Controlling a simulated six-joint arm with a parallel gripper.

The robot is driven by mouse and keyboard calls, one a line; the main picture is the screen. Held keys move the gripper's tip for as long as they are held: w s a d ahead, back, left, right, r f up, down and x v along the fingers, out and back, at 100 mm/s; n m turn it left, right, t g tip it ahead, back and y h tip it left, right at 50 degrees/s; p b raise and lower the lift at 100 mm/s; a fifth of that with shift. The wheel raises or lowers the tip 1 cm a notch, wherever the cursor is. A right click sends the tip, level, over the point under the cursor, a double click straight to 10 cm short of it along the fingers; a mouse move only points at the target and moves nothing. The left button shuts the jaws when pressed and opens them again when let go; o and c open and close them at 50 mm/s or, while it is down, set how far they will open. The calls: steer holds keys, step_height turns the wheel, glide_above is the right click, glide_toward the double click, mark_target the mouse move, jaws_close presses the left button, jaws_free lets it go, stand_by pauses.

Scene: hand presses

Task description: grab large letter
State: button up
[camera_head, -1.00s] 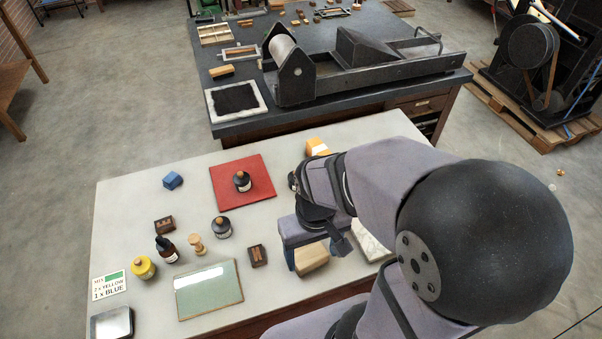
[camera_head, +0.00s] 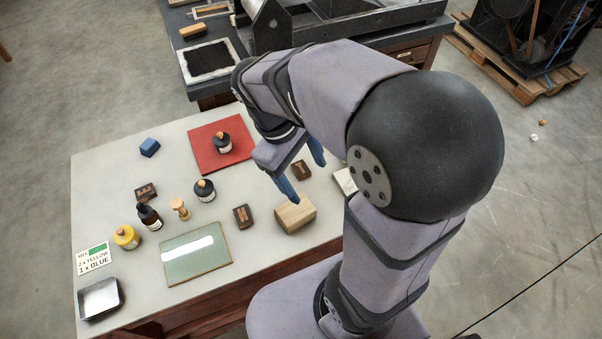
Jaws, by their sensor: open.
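Three dark wooden letter blocks lie on the pale table. One block (camera_head: 300,170) is at the right, one (camera_head: 243,216) near the middle and one (camera_head: 145,193) at the left. I cannot surely tell which letter is the large one. My gripper (camera_head: 308,182) points down with its two blue fingers apart and nothing held. In the picture, the right block appears between or just behind the fingers. I cannot tell the height of the fingertips above the table.
A plain wooden block (camera_head: 295,215) stands just in front of the fingers. A pale slab (camera_head: 345,181) is to the right, partly hidden by my arm. Bottles, a green glass plate (camera_head: 195,253), a red mat (camera_head: 207,157) and a metal tray (camera_head: 99,298) occupy the left and middle.

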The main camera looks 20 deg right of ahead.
steer(key=w+n+t+h+b, duration=0.2)
steer(key=w+n+h+b, duration=0.95)
steer(key=w, duration=0.65)
steer(key=n+y+p, duration=0.1)
steer(key=p, duration=0.2)
glide_toward(301, 167)
steer(key=shift+s+d, duration=0.45)
steer(key=shift+d, duration=0.15)
steer(key=shift+f, duration=0.25)
steer(key=shift+w+p+x, duration=0.15)
steer(key=shift+p+x, duration=0.65)
steer(key=shift+x, duration=0.7)
steer(key=shift+w+p+x, duration=0.2)
steer(key=shift+p+x, duration=0.55)
steer(key=shift+x, duration=0.8)
steer(key=shift+d+f, duration=0.2)
steer(key=shift+d, duration=0.35)
steer(key=c, duration=1.1)
